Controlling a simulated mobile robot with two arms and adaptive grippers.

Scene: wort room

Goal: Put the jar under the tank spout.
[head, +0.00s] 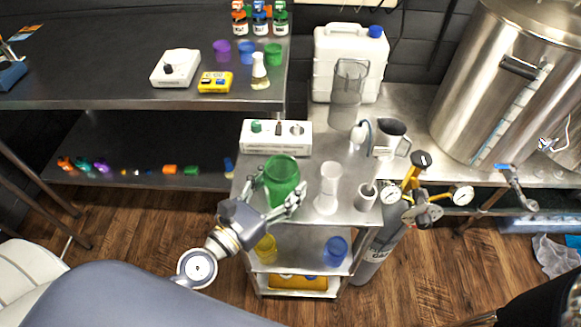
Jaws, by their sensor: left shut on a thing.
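A green jar (283,172) is at the front left of the cart's top shelf. My left gripper (276,193) is shut on it, with one finger on either side. The jar looks upright; whether its base touches the shelf cannot be told. The large steel tank (497,85) stands on the metal bench at the right. Its spout (512,182), with a blue-tipped handle, juts out over the bench's front edge. The jar is well to the left of the spout. My right gripper is not in view.
Floor below the spout shows free room.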

